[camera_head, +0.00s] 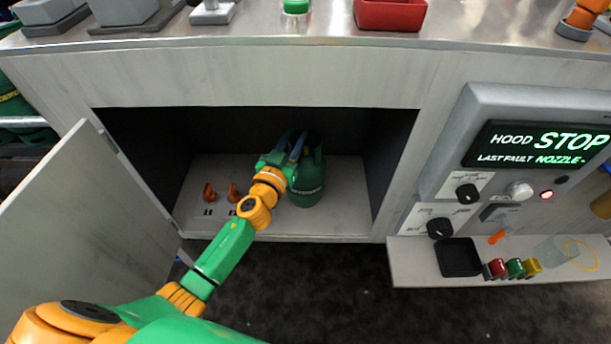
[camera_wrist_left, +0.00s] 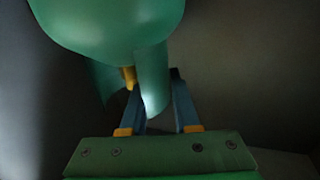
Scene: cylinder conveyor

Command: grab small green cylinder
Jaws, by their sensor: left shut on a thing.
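The small green cylinder (camera_head: 308,188) stands inside the open cabinet under the counter, on the cabinet floor right of its middle. Its top is partly hidden by my left gripper (camera_head: 293,143), which reaches in from the left and is shut on the cylinder's upper part. In the left wrist view the cylinder's rounded green body (camera_wrist_left: 110,22) fills the top of the picture. A curved green collar piece lies between the blue fingers of the left gripper (camera_wrist_left: 157,88). My right gripper is not in view.
The cabinet door (camera_head: 85,215) stands open at the left. Two orange valve handles (camera_head: 221,192) are on the cabinet floor left of the cylinder. A control panel with a screen (camera_head: 540,145) and a small shelf (camera_head: 410,264) are at the right. A red bin (camera_head: 390,14) sits on the counter.

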